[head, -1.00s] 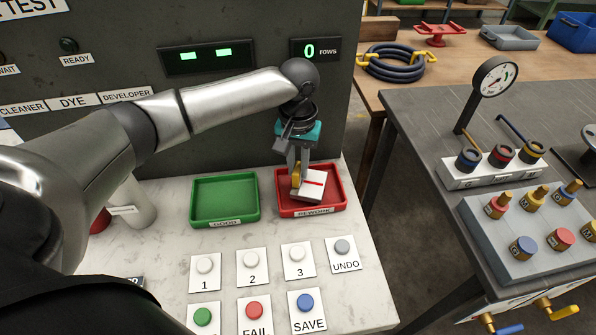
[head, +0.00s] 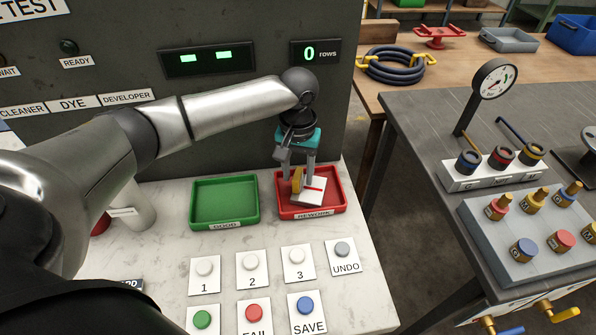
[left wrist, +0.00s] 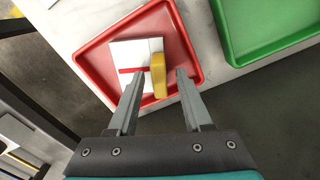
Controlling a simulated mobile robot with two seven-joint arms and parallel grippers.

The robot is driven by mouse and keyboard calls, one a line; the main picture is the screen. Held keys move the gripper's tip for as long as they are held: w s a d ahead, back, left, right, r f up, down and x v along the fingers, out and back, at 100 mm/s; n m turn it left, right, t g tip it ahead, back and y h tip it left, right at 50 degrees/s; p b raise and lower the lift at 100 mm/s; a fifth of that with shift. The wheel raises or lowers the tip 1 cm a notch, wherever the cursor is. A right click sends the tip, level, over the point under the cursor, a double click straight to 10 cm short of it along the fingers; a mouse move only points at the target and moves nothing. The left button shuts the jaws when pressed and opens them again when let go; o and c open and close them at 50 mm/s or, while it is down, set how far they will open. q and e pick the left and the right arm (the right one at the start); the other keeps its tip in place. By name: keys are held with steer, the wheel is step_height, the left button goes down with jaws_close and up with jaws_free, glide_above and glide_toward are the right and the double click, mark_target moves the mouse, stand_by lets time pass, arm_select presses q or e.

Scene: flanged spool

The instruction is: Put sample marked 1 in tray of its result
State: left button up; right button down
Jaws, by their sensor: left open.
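The sample is a white block (head: 314,190) with a red stripe and an upright yellow tab. It lies in the red tray (head: 339,203) labelled REWORK, turned at an angle to the tray walls. The left wrist view shows the sample (left wrist: 129,54) inside the red tray (left wrist: 92,51). No number can be read on it. My left gripper (head: 301,178) is open above the sample. In the left wrist view its fingers (left wrist: 160,76) stand apart, with the yellow tab near and between the tips. The green tray (head: 225,225), labelled GOOD, is empty. My right gripper is out of view.
Buttons 1, 2, 3, UNDO (head: 342,249), FAIL and SAVE (head: 306,303) sit on the counter in front of the trays. A dark panel (head: 250,110) rises behind. A white cylinder (head: 137,207) stands at left, partly behind my arm. A grey table is at right.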

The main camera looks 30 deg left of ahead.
arm_select(q)
step_height(320, 180, up, 12)
steer(key=p, duration=0.2)
steer(key=shift+r+p, duration=0.15)
steer(key=shift+p, duration=0.2)
stand_by(0.3)
